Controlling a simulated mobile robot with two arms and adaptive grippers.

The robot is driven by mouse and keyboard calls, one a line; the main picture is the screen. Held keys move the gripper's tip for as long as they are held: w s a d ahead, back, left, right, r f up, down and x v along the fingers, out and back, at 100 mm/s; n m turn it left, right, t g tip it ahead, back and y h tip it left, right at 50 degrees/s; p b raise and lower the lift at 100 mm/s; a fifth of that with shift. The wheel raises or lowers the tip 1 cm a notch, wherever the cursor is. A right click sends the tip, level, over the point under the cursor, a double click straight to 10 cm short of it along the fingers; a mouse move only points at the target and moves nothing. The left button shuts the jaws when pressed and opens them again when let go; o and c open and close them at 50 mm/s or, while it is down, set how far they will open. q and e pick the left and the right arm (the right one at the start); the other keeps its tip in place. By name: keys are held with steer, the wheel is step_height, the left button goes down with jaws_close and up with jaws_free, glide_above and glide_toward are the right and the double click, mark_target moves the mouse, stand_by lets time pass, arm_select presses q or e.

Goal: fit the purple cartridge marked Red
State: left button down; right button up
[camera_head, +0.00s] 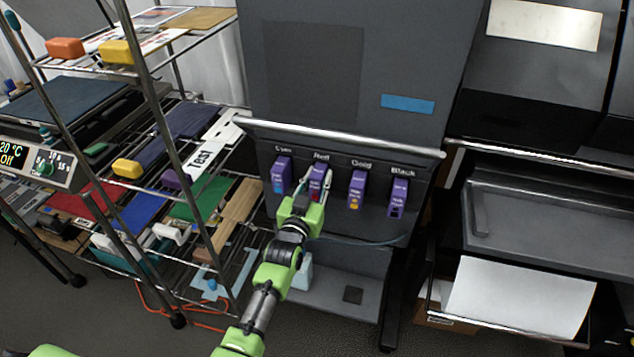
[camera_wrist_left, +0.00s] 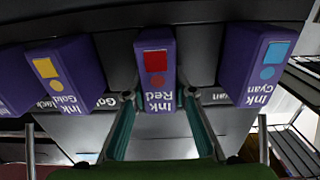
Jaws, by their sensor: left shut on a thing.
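The purple cartridge marked Red (camera_head: 320,177) stands in the printer's row of slots, under the label Red. In the left wrist view the cartridge (camera_wrist_left: 154,62) shows its red square, red dot and the words Ink Red, upside down. My left gripper (camera_head: 315,183) is shut on it, one finger at each side; the fingers also show in the wrist view (camera_wrist_left: 158,97). How deep it sits in its slot I cannot tell. My right gripper is not in view.
Purple Cyan (camera_head: 281,174), Gold (camera_head: 357,188) and Black (camera_head: 397,198) cartridges stand in slots close beside it. A metal bar (camera_head: 340,137) runs above the row. A wire shelf rack (camera_head: 148,70) is at left. A paper tray (camera_head: 520,292) is at right.

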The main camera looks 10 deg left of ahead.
arm_select(q)
steer(key=c, duration=1.6)
jaws_free()
steer(key=shift+r, duration=0.15)
steer(key=shift+f, duration=0.25)
steer(key=s, duration=1.2)
steer(key=shift+a+r, duration=0.15)
steer(key=shift+a, duration=0.1)
steer(key=s+f+g, duration=0.3)
steer(key=s+f, duration=0.3)
steer(key=f, duration=0.7)
steer(key=s+f+m+g, duration=0.1)
steer(key=s+f+g, duration=0.35)
steer(key=f, duration=0.75)
steer(key=s+f+g, duration=0.2)
steer(key=s+f, duration=0.6)
steer(key=f, duration=0.5)
steer(key=s+a+f+g, duration=0.2)
steer(key=s+f, duration=0.3)
steer(key=s, duration=0.5)
steer(key=s+a+f+g, duration=0.2)
steer(key=s+f, duration=0.3)
steer(key=s, duration=0.6)
steer(key=s+a+f+g+y, duration=0.1)
steer(key=s+f, duration=0.4)
steer(key=s, duration=0.6)
steer(key=shift+s+a+f+m+g, duration=0.15)
steer(key=shift+a+m+g, duration=0.4)
steer(key=shift+g, duration=0.7)
